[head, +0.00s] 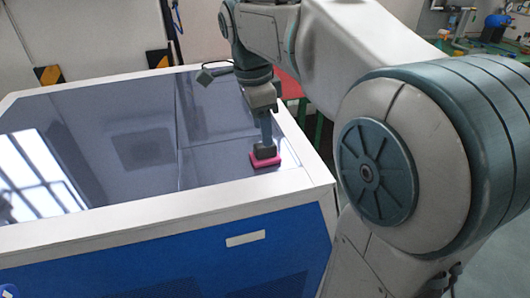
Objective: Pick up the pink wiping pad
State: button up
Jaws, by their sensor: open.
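The pink wiping pad (265,162) lies flat near the right front corner of the dark glossy top (150,148) of the generator. It has a dark grey block-shaped handle (263,151) on its upper side. My gripper (266,139) points down directly above the pad, with its fingers at or just over the handle. The fingers are seen edge-on, so the gap between them is hidden. I cannot tell whether they touch the handle. The pad appears to rest on the surface.
A white frame (150,209) edges the top, above a blue front panel (180,258). A small dark object with a cable (204,77) lies at the back edge. A red surface (289,86) stands behind my arm. The dark top left of the pad is clear, with window reflections.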

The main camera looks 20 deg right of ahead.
aim_at(265, 152)
jog(key=shift+d+f+p, duration=0.2)
jog(key=shift+f+p, duration=0.05)
jog(key=shift+f, duration=1.15)
jog(key=shift+d+f+p, duration=0.15)
jog(key=shift+f+p, duration=0.1)
jog(key=shift+f, duration=1.15)
jog(key=c, duration=0.7)
